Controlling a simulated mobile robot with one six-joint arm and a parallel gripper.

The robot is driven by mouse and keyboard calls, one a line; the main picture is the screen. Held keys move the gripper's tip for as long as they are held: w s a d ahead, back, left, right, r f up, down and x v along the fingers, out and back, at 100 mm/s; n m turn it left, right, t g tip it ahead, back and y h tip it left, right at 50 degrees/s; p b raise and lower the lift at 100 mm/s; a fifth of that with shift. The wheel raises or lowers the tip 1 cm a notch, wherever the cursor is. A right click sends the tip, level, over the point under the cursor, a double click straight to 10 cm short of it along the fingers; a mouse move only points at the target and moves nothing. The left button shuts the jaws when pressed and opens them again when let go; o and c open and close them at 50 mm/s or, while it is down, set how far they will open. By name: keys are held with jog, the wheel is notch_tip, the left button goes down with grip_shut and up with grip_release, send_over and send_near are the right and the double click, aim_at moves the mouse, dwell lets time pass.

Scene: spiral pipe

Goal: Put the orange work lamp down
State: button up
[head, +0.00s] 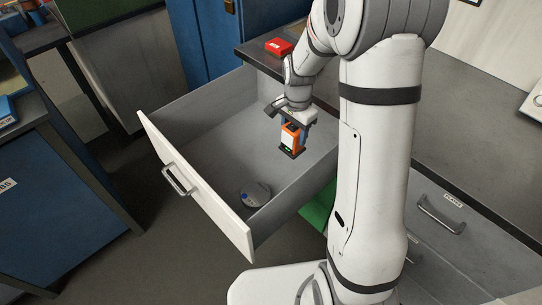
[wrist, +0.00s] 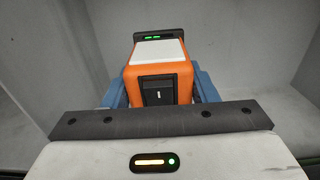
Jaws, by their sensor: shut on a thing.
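The orange work lamp (head: 290,135) is in my gripper (head: 296,128), over the open drawer (head: 165,118) near its back right. In the wrist view the lamp (wrist: 158,82) shows an orange body with a white panel, a dark switch and green lights on a dark end. The blue fingers of my gripper (wrist: 160,92) are shut on it from both sides. The drawer's grey walls surround the lamp in the wrist view. I cannot tell how far the lamp's lower end is from the drawer floor.
A round grey device (head: 255,194) lies on the drawer floor near the front. A red box (head: 279,47) sits on the dark counter behind the drawer. Most of the drawer floor to the left is clear. A green object (head: 318,208) shows below the drawer.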

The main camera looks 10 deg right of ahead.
aim_at(293, 150)
notch_tip(293, 150, down, 8)
jog(key=shift+f+b, duration=0.2)
jog(key=shift+b, duration=0.25)
jog(key=shift+f, duration=0.1)
jog(key=o, duration=1.2)
jog(key=shift+c, duration=0.2)
